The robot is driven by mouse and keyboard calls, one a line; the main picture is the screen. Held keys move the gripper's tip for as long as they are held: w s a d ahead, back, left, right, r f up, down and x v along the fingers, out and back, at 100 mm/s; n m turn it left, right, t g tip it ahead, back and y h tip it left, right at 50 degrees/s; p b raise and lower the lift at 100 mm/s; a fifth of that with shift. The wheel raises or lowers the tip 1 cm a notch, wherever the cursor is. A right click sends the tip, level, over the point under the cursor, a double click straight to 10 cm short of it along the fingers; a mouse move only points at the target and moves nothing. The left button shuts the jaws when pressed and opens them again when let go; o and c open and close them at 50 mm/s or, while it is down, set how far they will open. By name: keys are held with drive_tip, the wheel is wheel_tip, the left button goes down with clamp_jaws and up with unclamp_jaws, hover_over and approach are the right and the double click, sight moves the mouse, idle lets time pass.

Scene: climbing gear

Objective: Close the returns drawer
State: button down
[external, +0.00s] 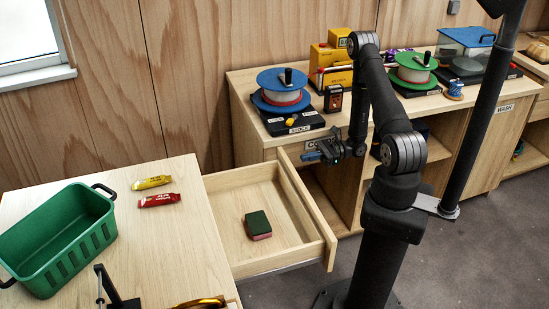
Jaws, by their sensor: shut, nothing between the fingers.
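A wooden drawer (307,213) stands pulled out from the right side of the left-hand table, its front panel facing right. No label shows on it from here; I take it as the returns drawer. A green and red sponge-like block (258,225) lies inside on the drawer floor. My gripper (311,155) is shut and empty, near the far end of the drawer front and seemingly above it. Whether it touches the panel cannot be told.
The left table (190,235) holds a green basket (62,240), a yellow tube (151,183) and a red tube (159,200). The back counter (250,105) carries a blue reel (282,88), a green reel (413,70) and boxes. Grey floor lies right of the drawer.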

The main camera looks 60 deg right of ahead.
sight(239, 172)
drive_tip(key=x, duration=0.7)
drive_tip(key=shift+a, duration=0.2)
drive_tip(key=shift+w+a, duration=0.1)
drive_tip(key=shift+w, duration=0.15)
drive_tip(key=x, duration=3.3)
drive_tip(key=shift+w+a, duration=0.15)
drive_tip(key=shift+a, duration=0.1)
drive_tip(key=shift+f, duration=0.1)
drive_tip(key=v, duration=1.4)
drive_tip(key=shift+d, duration=0.35)
drive_tip(key=x, duration=1.3)
drive_tip(key=shift+a, duration=0.35)
